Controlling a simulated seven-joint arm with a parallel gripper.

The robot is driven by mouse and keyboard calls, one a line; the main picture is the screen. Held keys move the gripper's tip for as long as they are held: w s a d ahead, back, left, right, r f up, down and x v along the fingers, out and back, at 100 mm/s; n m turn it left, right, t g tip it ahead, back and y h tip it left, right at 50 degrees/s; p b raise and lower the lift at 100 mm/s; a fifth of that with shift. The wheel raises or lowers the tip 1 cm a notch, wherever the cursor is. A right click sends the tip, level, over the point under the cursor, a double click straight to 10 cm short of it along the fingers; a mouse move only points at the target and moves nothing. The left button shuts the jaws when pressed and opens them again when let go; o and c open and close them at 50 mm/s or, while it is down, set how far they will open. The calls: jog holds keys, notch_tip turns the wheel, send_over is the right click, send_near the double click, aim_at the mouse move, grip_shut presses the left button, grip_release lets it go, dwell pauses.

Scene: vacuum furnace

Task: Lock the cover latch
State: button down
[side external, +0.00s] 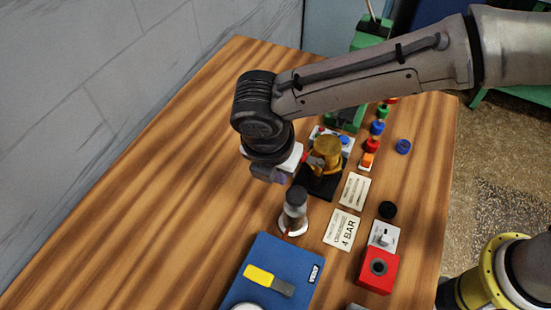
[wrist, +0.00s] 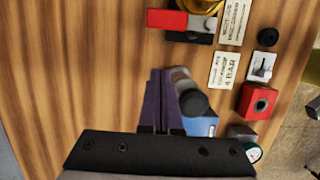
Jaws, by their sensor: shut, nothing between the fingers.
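A brass-coloured vessel with a rounded top (side external: 327,150) stands on a black base (side external: 322,186). A red bar with a pale end (wrist: 175,19) juts left from beside it in the wrist view and is probably the cover latch; in the side view my wrist partly covers it. I cannot tell whether it is locked. My gripper (wrist: 160,76) is shut and empty, its purple fingers together above the wood. It is apart from the red bar, which lies farther up in the wrist view. In the side view the fingertips are hard to make out.
A dark-topped cylinder (side external: 295,200) stands close beside my fingers in the wrist view. A blue panel with a yellow-handled tool (side external: 268,281), label plates (side external: 342,229), a white switch (side external: 384,236) and a red box (side external: 378,270) lie nearby. The table's left side is clear.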

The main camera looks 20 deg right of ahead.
jog(key=shift+w+d, duration=1.4)
jog(key=shift+w+d+m, duration=0.15)
jog(key=shift+w+m, duration=0.35)
jog(key=shift+m, duration=0.4)
jog(key=m, duration=0.1)
jog(key=w+m+g, duration=0.1)
jog(key=shift+w+d+m+h, duration=0.15)
jog(key=shift+d+m+h, duration=0.15)
jog(key=shift+d, duration=0.05)
jog(key=m, duration=0.1)
jog(key=w+d+m, duration=0.1)
jog(key=m, duration=0.1)
jog(key=shift+w+d+m+g, duration=0.2)
jog(key=shift+m+g, duration=0.1)
jog(key=shift+g, duration=0.1)
jog(key=d+m, duration=0.1)
jog(key=m, duration=0.1)
jog(key=d+m+g, duration=0.1)
jog(key=d+m, duration=0.1)
jog(key=m, duration=0.1)
jog(key=w+d+m, duration=0.1)
jog(key=m, duration=0.1)
jog(key=shift+d+m+g, duration=0.2)
jog(key=shift+m+g, duration=0.1)
jog(key=shift+g, duration=0.1)
jog(key=shift+d, duration=0.1)
